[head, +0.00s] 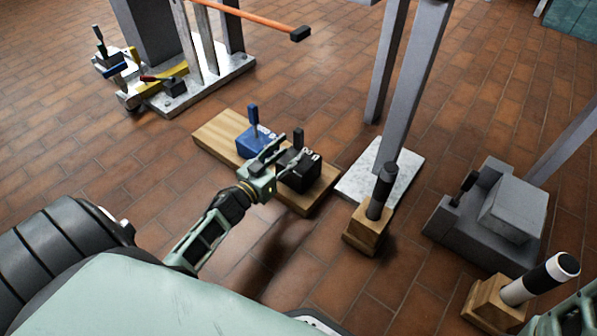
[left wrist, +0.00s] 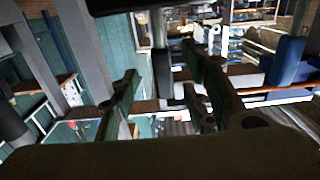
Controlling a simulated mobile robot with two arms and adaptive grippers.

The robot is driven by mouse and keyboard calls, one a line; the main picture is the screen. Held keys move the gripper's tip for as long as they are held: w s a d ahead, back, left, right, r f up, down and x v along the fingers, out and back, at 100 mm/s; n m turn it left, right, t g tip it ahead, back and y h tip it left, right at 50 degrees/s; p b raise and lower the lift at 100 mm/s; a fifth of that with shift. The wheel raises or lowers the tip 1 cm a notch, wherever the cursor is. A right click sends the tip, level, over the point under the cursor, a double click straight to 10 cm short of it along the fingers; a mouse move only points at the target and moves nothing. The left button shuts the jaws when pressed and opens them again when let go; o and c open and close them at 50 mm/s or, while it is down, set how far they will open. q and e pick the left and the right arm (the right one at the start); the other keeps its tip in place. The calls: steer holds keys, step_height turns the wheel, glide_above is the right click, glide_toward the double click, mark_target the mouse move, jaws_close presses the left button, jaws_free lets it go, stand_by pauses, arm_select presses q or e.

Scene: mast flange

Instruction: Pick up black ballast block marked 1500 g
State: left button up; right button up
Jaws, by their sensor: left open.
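The black ballast block (head: 299,174) sits on the right end of a wooden board on the floor, with white marking on its top and a dark upright handle (head: 298,139). A blue block (head: 254,142) with a blue handle stands to its left on the same board. My left gripper (head: 279,153) is open at the black block's handle and hides part of the block. In the left wrist view, a dark upright post (left wrist: 162,72) shows between the spread fingers (left wrist: 165,95); I cannot tell whether they touch it.
The wooden board (head: 215,133) has bare wood at its left end. A white slab with grey posts (head: 372,184) and a wooden block with a black handle (head: 367,232) stand right of it. A grey block (head: 512,212) lies farther right. Tools sit on a plate (head: 205,82) behind.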

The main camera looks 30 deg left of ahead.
mark_target(296, 147)
arm_select(q)
steer(key=w+b, duration=0.2)
steer(key=w, duration=0.1)
steer(key=w+b, duration=0.1)
steer(key=b, duration=0.1)
steer(key=shift+w+f, duration=0.35)
steer(key=shift+f, duration=0.05)
steer(key=shift+w+r, duration=0.1)
steer(key=shift+w, duration=0.2)
steer(key=shift+r, duration=0.1)
steer(key=shift+d, duration=0.1)
jaws_close()
steer(key=shift+w+r, duration=0.1)
steer(key=shift+r, duration=0.25)
steer(key=shift+f, duration=0.1)
